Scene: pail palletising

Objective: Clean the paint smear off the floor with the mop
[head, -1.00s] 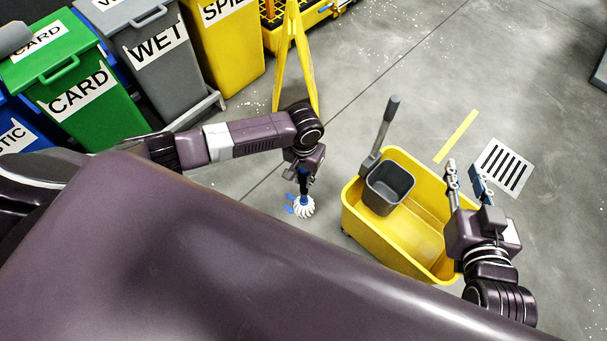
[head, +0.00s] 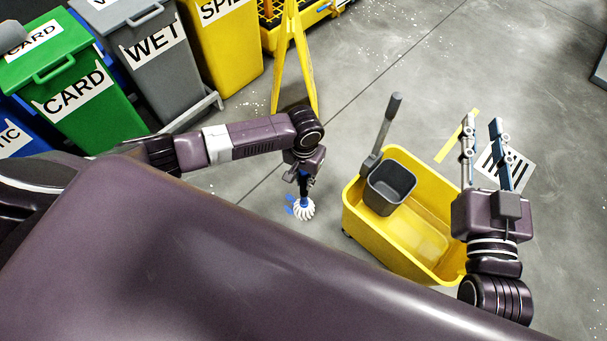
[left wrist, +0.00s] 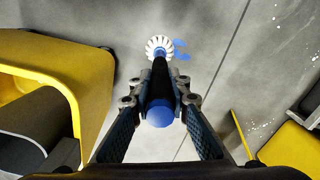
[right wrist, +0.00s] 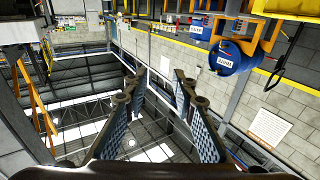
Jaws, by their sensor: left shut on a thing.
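The mop (head: 304,207) has a white strand head on the floor and a blue and black handle. My left gripper (head: 306,172) is shut on the handle above the head. In the left wrist view the handle (left wrist: 160,90) runs between the fingers to the white head (left wrist: 158,46). The blue paint smear (head: 290,205) lies on the floor just left of the mop head; it also shows beside the head in the left wrist view (left wrist: 181,50). Part of it may be hidden under the head. My right gripper (head: 482,150) is open and empty, raised right of the bucket.
A yellow mop bucket (head: 425,262) with a grey wringer (head: 390,186) stands right of the mop. A yellow folding sign (head: 280,70) stands behind it. Green (head: 60,75), grey (head: 150,45) and yellow (head: 225,50) bins line the upper left.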

